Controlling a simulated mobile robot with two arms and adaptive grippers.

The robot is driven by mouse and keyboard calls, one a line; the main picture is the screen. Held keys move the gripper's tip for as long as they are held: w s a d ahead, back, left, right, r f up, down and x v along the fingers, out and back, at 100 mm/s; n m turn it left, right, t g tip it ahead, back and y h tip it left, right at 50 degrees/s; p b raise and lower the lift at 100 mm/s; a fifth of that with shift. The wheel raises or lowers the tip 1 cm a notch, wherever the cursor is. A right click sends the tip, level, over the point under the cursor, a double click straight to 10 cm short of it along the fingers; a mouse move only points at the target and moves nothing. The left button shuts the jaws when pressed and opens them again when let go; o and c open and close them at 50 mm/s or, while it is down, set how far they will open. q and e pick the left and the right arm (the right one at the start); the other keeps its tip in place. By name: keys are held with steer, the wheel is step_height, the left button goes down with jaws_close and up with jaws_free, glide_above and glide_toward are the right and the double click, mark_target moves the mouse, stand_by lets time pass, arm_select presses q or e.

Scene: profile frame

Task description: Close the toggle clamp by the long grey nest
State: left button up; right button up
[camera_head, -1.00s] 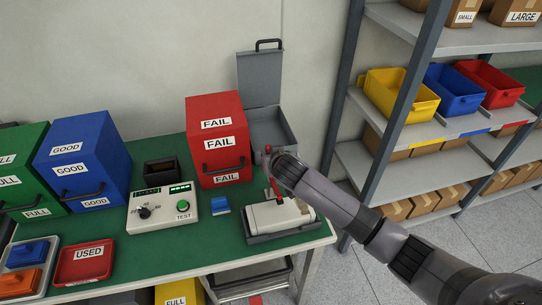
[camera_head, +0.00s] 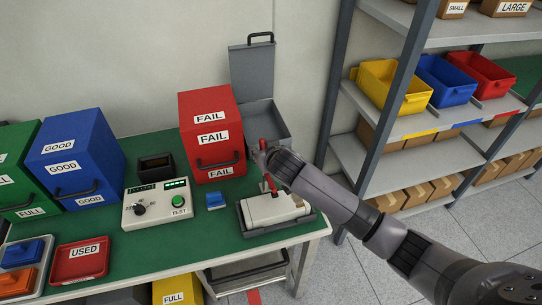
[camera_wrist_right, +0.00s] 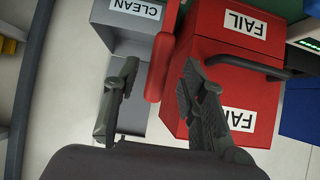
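The long grey nest (camera_head: 283,226) sits at the right end of the green bench and holds a pale cream block (camera_head: 275,208). The toggle clamp's red handle (camera_head: 268,184) stands roughly upright at the back of the nest, partly hidden by my right gripper (camera_head: 265,156). In the right wrist view the red handle (camera_wrist_right: 159,68) shows between the two spread fingers of my right gripper (camera_wrist_right: 162,100), with gaps on both sides. The clamp's lower arm and pad are too small to make out. My left gripper is out of view.
A red FAIL bin (camera_head: 211,145) stands behind and left of the nest. A shelf rack (camera_head: 345,100) stands to the right.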

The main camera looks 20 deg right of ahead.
steer(key=v, duration=1)
